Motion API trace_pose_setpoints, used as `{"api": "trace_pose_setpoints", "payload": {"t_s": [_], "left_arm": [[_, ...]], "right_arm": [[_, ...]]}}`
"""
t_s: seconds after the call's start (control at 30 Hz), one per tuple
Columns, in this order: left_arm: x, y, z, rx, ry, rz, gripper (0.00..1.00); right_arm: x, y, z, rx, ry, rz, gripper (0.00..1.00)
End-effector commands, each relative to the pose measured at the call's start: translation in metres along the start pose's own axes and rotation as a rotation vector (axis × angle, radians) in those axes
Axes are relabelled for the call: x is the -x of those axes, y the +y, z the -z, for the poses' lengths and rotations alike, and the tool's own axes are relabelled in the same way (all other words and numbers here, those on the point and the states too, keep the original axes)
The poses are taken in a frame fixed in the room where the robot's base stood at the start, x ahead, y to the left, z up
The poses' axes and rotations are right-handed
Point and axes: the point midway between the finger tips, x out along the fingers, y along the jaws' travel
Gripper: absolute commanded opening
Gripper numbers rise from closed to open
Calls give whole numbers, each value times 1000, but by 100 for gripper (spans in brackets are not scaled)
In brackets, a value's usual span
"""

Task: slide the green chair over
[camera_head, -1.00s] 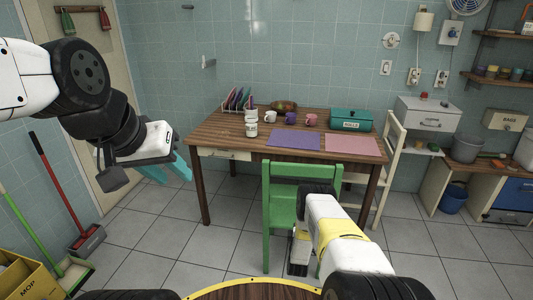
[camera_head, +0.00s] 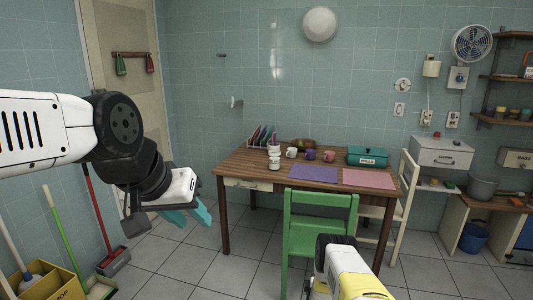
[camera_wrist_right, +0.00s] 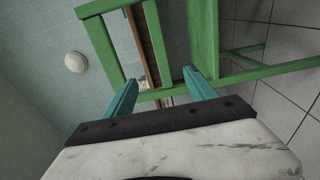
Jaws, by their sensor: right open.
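The green chair (camera_head: 320,200) stands at the front of the wooden table, its backrest towards me. It also shows close up in the right wrist view (camera_wrist_right: 205,40). My right gripper (camera_wrist_right: 162,88) is open, with its two teal fingers apart and pointing at the chair's green bars. I cannot tell whether they touch the chair. In the head view the right fingers are hidden, and my right arm covers the chair's lower right part. My left gripper (camera_head: 190,217) is open and empty in the air at the left, well away from the chair.
The wooden table (camera_head: 240,165) holds mugs, a plate rack, a teal box (camera_head: 367,155) and two mats. A cream chair (camera_head: 404,200) stands at its right end. Brooms and a yellow mop bucket (camera_head: 60,282) are at the left. Tiled floor left of the green chair is clear.

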Motion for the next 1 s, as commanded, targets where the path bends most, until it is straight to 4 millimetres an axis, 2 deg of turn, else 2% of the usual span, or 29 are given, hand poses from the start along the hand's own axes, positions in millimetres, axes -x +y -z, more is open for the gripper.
{"api": "trace_pose_setpoints", "payload": {"t_s": [0.37,0.47,0.67,0.77,0.9,1.0], "left_arm": [[0,0,0,0,0,0,36],[0,0,0,0,0,0,36],[0,0,0,0,0,0,36],[0,0,0,0,0,0,36],[0,0,0,0,0,0,36],[0,0,0,0,0,0,36]], "right_arm": [[-33,36,3,-79,5,42,65],[-45,51,4,-112,7,61,65],[-73,95,7,-205,10,113,65],[-88,128,10,-269,11,149,65],[-106,193,16,-395,10,221,65],[-110,243,20,-495,5,285,65]]}}
